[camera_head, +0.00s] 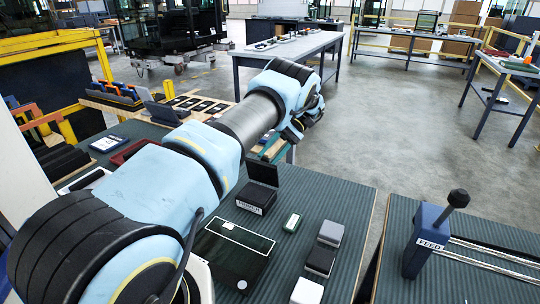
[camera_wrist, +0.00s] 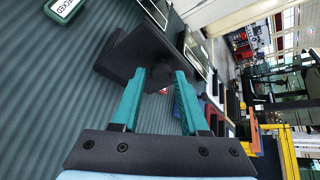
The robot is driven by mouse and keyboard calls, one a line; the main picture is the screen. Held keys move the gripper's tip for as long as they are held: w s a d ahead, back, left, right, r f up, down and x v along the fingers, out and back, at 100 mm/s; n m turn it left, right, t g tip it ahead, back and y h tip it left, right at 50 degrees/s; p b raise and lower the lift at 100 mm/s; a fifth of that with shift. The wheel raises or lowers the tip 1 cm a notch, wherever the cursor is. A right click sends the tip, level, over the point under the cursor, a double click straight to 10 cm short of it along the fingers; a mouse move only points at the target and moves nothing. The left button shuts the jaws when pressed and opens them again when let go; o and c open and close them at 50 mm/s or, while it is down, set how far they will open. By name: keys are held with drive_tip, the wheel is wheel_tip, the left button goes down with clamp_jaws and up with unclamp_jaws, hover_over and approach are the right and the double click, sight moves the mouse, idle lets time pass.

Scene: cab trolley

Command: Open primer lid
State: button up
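The primer is a small black box (camera_head: 255,198) with a white label on its front, on the dark ribbed table top. Its lid (camera_head: 262,172) stands raised at the back edge, so the box looks open. In the wrist view the dark box (camera_wrist: 128,55) and its raised lid (camera_wrist: 184,42) are just beyond my fingertips. My gripper (camera_wrist: 160,72) has its two teal fingers apart, with nothing clearly held between them. Contact with the lid cannot be told.
A large dark panel (camera_head: 232,255) lies in front of the box. A small green-and-white case (camera_head: 292,222) and several small blocks (camera_head: 320,260) are to the right. A blue FEED lever unit (camera_head: 425,240) stands farther right. Open floor lies beyond.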

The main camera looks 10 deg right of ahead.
drive_tip(key=shift+o, duration=1.2)
drive_tip(key=shift+s+a+r, duration=0.1)
drive_tip(key=shift+s+r, duration=0.05)
